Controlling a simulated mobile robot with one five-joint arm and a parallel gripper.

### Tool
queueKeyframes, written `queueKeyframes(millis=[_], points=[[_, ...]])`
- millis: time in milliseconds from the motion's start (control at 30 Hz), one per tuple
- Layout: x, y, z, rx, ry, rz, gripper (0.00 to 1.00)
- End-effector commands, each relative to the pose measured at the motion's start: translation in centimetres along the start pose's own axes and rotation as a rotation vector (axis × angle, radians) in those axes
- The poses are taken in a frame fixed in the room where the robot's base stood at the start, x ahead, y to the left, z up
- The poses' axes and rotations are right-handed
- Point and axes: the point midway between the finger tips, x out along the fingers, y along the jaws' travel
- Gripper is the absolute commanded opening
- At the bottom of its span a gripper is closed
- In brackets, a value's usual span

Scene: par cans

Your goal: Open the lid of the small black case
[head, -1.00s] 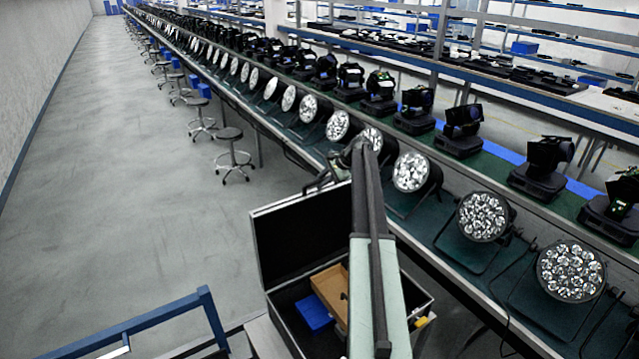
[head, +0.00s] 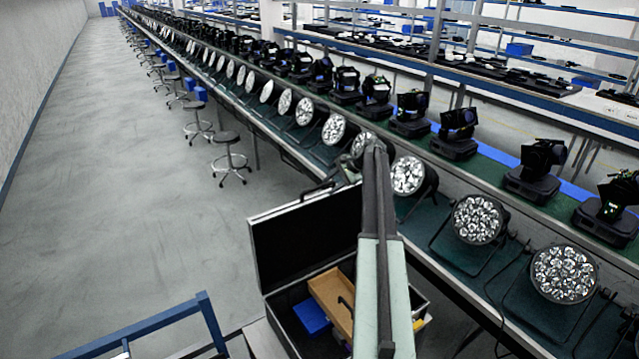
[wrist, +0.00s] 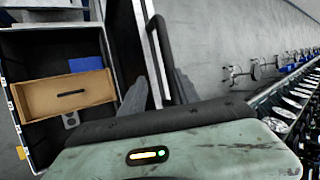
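The small black case, with its silver rim (head: 432,306), stands open at the bottom centre of the head view. Its lid (head: 300,240) stands up, tilted back, with a black handle (head: 318,190) on its outer side. In the wrist view the case (wrist: 30,40) is at left, and the lid's edge (wrist: 150,55) and handle (wrist: 160,62) are near the middle. My gripper (wrist: 160,95) is at the lid's edge, its fingers apart on either side of that edge. I cannot tell whether they touch it. In the head view my arm hides the gripper's tips and part of the case.
Inside the case are a wooden tray (head: 330,298) and a blue box (head: 311,317). A long bench with lamps (head: 478,218) runs along the right. A blue rail (head: 140,328) is at lower left. Stools (head: 228,150) line the bench; the grey floor (head: 110,200) at left is clear.

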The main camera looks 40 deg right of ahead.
Motion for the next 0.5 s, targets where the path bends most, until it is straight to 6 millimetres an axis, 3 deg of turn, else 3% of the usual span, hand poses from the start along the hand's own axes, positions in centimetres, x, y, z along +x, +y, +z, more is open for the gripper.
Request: queueKeyframes(millis=[200, 500], points=[[-3.5, 3.9, -2.1, 0.0, 0.0, -0.001, 0.38], [-5.3, 5.7, -3.1, -0.003, -0.002, 0.0, 0.38]])
